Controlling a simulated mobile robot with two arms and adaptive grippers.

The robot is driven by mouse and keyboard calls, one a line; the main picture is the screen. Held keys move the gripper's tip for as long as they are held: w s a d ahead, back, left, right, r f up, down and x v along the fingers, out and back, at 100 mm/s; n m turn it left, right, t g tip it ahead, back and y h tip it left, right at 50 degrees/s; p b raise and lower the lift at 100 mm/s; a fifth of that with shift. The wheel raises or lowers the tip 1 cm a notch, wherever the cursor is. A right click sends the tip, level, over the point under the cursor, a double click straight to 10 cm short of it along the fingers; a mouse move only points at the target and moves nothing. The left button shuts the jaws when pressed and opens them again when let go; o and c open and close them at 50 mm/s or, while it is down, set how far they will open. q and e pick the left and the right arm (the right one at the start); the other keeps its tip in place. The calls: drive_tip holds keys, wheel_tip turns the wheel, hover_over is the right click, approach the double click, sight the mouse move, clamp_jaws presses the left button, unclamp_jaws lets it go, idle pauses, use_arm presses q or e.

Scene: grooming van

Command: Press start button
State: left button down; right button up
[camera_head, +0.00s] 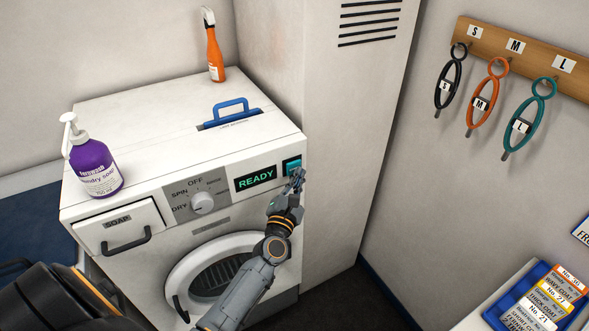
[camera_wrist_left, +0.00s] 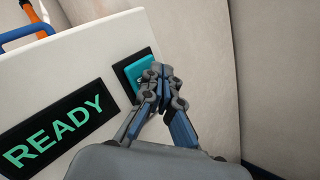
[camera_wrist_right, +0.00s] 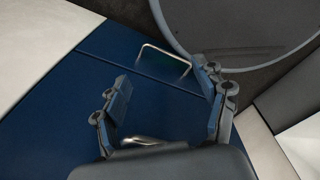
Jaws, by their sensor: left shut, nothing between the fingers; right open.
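The teal start button (camera_head: 293,165) sits in a dark frame at the right end of the washing machine's front panel. It also shows in the left wrist view (camera_wrist_left: 140,80), partly hidden behind my fingers. My left gripper (camera_head: 297,178) is shut and empty, its fingertips right at the button; I cannot tell whether they touch it. The display (camera_head: 256,179) left of the button reads READY in green. My right gripper (camera_wrist_right: 165,95) is open and empty, seen in the right wrist view over a dark blue surface with a metal handle.
The washer (camera_head: 150,120) has a dial (camera_head: 203,202), a soap drawer (camera_head: 118,228) and a round door (camera_head: 215,270). A purple soap bottle (camera_head: 95,170) and an orange spray bottle (camera_head: 215,55) stand on top. A tall locker (camera_head: 335,110) rises close at the right.

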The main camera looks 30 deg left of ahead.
use_arm(q)
drive_tip(key=shift+w+a, duration=0.35)
drive_tip(key=shift+a, duration=0.2)
idle(0.9)
drive_tip(key=shift+d, duration=0.1)
drive_tip(key=shift+s+d, duration=0.5)
drive_tip(key=shift+d, duration=0.2)
drive_tip(key=shift+s+d, duration=0.45)
drive_tip(key=shift+d, duration=0.3)
drive_tip(key=shift+s+d, duration=0.4)
drive_tip(key=shift+d, duration=0.3)
drive_tip(key=shift+s+d, duration=0.45)
drive_tip(key=shift+d, duration=0.3)
